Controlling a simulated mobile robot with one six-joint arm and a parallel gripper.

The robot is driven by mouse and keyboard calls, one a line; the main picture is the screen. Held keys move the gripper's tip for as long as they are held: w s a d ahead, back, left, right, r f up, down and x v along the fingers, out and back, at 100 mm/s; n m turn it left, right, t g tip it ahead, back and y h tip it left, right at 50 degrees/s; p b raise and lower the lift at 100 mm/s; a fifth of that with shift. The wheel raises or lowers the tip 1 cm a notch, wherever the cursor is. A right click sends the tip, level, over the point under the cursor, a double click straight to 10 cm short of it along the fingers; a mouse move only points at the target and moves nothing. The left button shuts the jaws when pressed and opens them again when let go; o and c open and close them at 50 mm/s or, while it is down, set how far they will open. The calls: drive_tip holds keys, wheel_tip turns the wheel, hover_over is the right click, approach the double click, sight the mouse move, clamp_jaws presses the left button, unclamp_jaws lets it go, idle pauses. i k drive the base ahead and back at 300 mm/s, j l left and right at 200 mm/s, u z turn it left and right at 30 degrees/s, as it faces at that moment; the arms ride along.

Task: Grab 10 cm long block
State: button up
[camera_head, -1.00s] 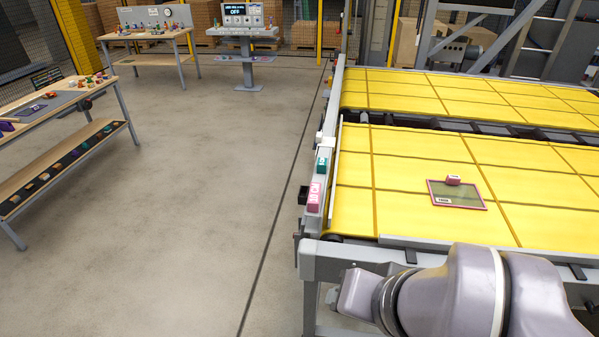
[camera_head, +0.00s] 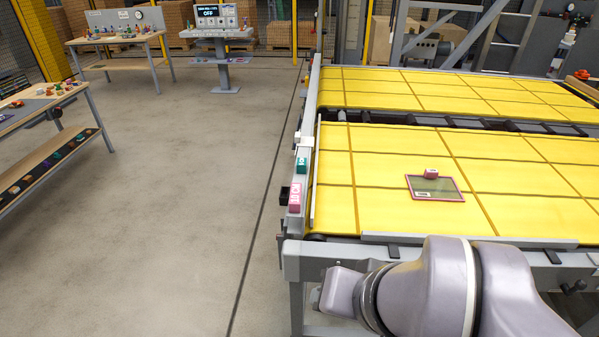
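Several small blocks are in view, and I cannot tell from this view which is 10 cm long. A small red-pink block (camera_head: 431,174) sits at the back edge of a pink-framed, dark flat panel (camera_head: 436,188) on the yellow conveyor. A teal block (camera_head: 302,164) and a pink block with pale marks (camera_head: 295,198) sit on the conveyor's left side rail. My arm's grey links cover the bottom right, in front of the conveyor's near edge. My gripper's fingers do not show.
The yellow conveyor bed (camera_head: 388,206) fills the right, with a grey frame (camera_head: 345,250). Wooden workbenches with small items stand left (camera_head: 35,107) and back left (camera_head: 118,40). A control stand with a screen (camera_head: 219,50) reads OFF. The concrete floor between is clear.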

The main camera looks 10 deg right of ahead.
sight(296, 191)
drive_tip(key=i+j+z, duration=0.65)
drive_tip(key=j+z, duration=0.2)
drive_tip(key=j, duration=0.15)
drive_tip(key=i+j+z, duration=0.1)
drive_tip(key=j+z, duration=0.2)
drive_tip(key=j, duration=0.15)
drive_tip(key=i+j+z, duration=0.1)
drive_tip(key=j+z, duration=0.15)
drive_tip(key=j, duration=0.2)
drive_tip(key=j+z, duration=0.3)
drive_tip(key=j, duration=0.15)
drive_tip(key=i, duration=0.05)
